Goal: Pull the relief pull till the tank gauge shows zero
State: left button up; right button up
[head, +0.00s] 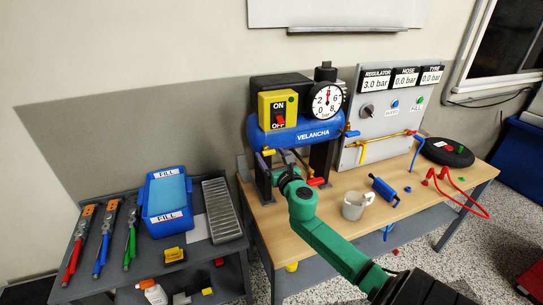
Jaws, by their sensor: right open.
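The blue air tank (337,128) marked VELANCHA stands on the wooden bench. Its round white gauge (327,102) faces me; a red needle seems to point up, near mid-scale, but it is too small to read exactly. My right gripper (279,160) is open at the tank's lower front left, by a small yellow part (268,152) under the tank. I cannot tell which part is the relief pull, or whether the gripper touches it. A red handle (317,182) shows just right of the gripper. My left gripper is out of view.
A yellow switch box (278,109) is on the tank. The regulator panel (383,115) reads 3.0, 0.0 and 0.0 bar. A tool cart (220,254) stands left.

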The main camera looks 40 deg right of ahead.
jog(key=shift+c, duration=0.3)
grip_shut()
jog(key=shift+s+a+f, duration=0.1)
jog(key=shift+s+a, duration=0.15)
jog(key=shift+s, duration=0.3)
jog(key=shift+w, duration=0.1)
jog(key=shift+o, duration=0.3)
grip_release()
jog(key=shift+s, duration=0.25)
